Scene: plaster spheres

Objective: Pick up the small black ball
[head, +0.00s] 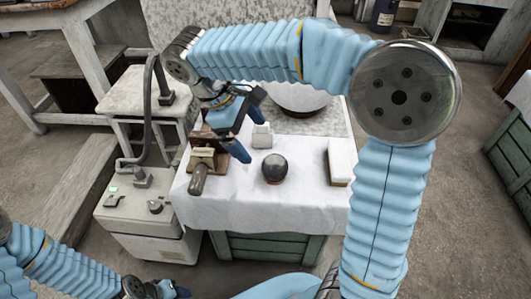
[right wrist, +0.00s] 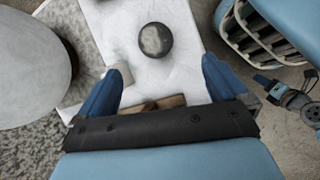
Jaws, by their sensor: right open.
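The small black ball (head: 274,169) sits on the white cloth of the table (head: 255,207). It is dark and glossy in the head view. In the right wrist view the ball (right wrist: 155,39) looks grey with a blotchy surface, beyond the fingertips and roughly between their lines. My right gripper (head: 256,132) is open and empty, above the cloth to the upper left of the ball, apart from it. Its two blue fingers also show in the right wrist view (right wrist: 163,66). My left gripper (head: 168,290) is low at the bottom left, far from the ball; its jaws are unclear.
A small white block (head: 262,136) stands behind the ball. A white box (head: 341,162) lies to its right. A wooden piece with a dark handle (head: 198,180) is at the left. A large pale rounded object (right wrist: 30,68) stands at the back. The cloth before the ball is clear.

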